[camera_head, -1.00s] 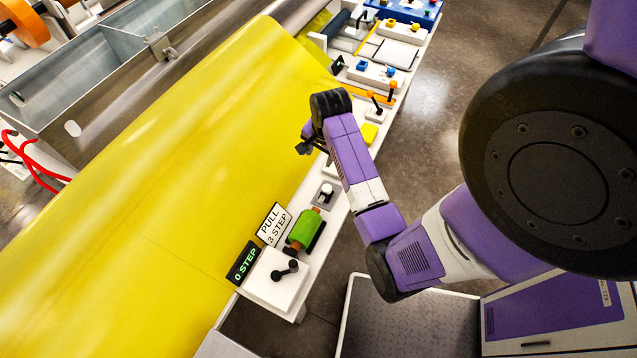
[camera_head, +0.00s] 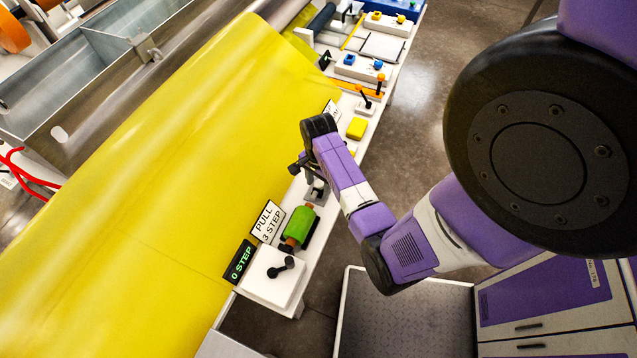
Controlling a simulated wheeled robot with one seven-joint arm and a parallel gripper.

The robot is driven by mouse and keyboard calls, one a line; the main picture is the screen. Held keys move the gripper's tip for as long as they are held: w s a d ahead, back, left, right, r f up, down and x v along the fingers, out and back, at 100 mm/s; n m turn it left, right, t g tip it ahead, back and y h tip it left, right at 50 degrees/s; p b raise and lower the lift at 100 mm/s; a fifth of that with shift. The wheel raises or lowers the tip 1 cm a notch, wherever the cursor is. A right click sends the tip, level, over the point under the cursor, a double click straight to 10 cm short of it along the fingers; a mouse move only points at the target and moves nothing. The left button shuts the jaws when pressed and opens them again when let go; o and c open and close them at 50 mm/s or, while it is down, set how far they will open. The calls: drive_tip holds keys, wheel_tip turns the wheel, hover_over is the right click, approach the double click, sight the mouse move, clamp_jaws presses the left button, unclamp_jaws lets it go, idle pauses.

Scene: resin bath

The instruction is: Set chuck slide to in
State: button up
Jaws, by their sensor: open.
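My gripper (camera_head: 297,168) is open and hangs over the long white bench, its fingers beside the yellow sheet's edge. Just below it is a small grey fixture (camera_head: 317,192), partly hidden by my fingers. No label naming the chuck slide is readable, so I cannot tell for sure which control it is. I cannot tell whether a finger touches the grey fixture. Toward me from it lies a green roll (camera_head: 297,227) with orange ends. Farther off stand an orange bar (camera_head: 358,90) and an orange-topped black lever (camera_head: 367,98).
A "PULL 3 STEP" sign (camera_head: 267,220) and a "0 STEP" display (camera_head: 239,262) stand by the roll. A white box (camera_head: 270,287) carries a black crank (camera_head: 281,268). The wide yellow sheet (camera_head: 150,190) fills the left. A yellow block (camera_head: 357,128) lies behind my arm.

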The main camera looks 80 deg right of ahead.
clamp_jaws()
idle(1.4)
